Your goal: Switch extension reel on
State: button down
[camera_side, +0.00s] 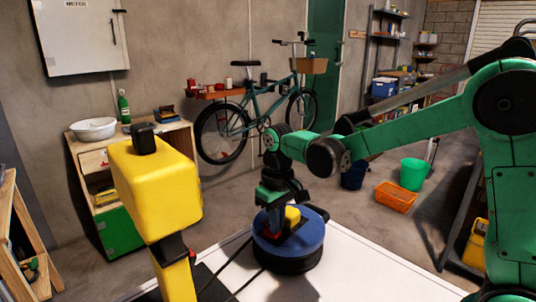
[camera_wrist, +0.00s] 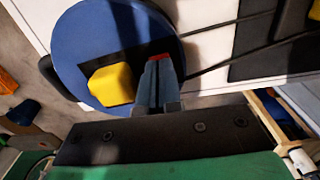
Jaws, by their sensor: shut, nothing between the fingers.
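The extension reel is a blue disc on a black drum (camera_side: 290,258), lying on the white tabletop. A yellow block (camera_side: 292,215) stands on its top face. In the wrist view the blue disc (camera_wrist: 105,25) fills the upper left, with the yellow block (camera_wrist: 111,84) left of my fingers. A small red part, apparently the switch (camera_wrist: 159,57), shows right at my fingertips; whether they touch it, and its on or off position, I cannot tell. My gripper (camera_side: 272,232) points down over the reel, and in the wrist view its fingers (camera_wrist: 158,66) are together and empty.
A yellow box on a post (camera_side: 155,190) stands in the left foreground, near my gripper's side of the table. Black cables (camera_side: 232,262) run left from the reel. The white tabletop (camera_side: 355,275) is clear to the right. A bicycle, cabinet and bins stand beyond.

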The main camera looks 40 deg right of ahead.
jog(key=shift+f, duration=0.3)
jog(key=shift+r, duration=3.5)
jog(key=s+f+t, duration=0.1)
jog(key=s+t, duration=0.6)
jog(key=s, duration=0.1)
jog(key=shift+s+f, duration=0.2)
jog(key=shift+f, duration=0.15)
